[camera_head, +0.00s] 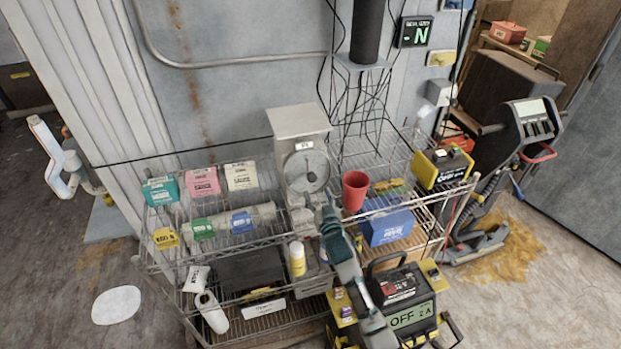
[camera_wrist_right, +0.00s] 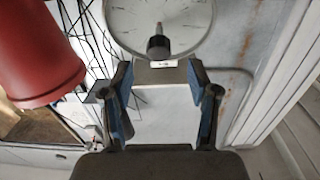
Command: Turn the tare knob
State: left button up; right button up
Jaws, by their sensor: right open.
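The grey scale (camera_head: 300,122) stands on the wire rack with its round dial (camera_head: 305,172) facing me. In the right wrist view the dial (camera_wrist_right: 185,22) fills the top, and a small dark knob (camera_wrist_right: 158,46) sticks out in front of it. My right gripper (camera_head: 325,206) is just below and in front of the dial in the head view. In the wrist view this gripper (camera_wrist_right: 160,78) is open and empty, its blue-padded fingers spread wide. The knob is beyond the fingertips, roughly centred between them, with no visible contact. My left gripper is not in view.
A red cup (camera_head: 355,190) stands close to the right of my gripper; the cup (camera_wrist_right: 40,55) also looms in the wrist view. Several cartons, a blue box (camera_head: 388,227) and a spray can (camera_head: 297,258) crowd the wire rack (camera_head: 165,262). Black cables hang behind.

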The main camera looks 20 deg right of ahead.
aim_at(311, 177)
jog(key=w, duration=0.9)
jog(key=shift+w+d, duration=0.1)
grip_shut()
jog(key=n+p, duration=0.1)
jog(key=n+y, duration=0.1)
jog(key=shift+r+n+p, duration=0.3)
jog(key=shift+p, duration=0.1)
jog(key=shift+f+n, duration=0.1)
jog(key=shift+n, duration=0.3)
jog(key=shift+f+y, duration=0.2)
jog(key=shift+y, duration=0.1)
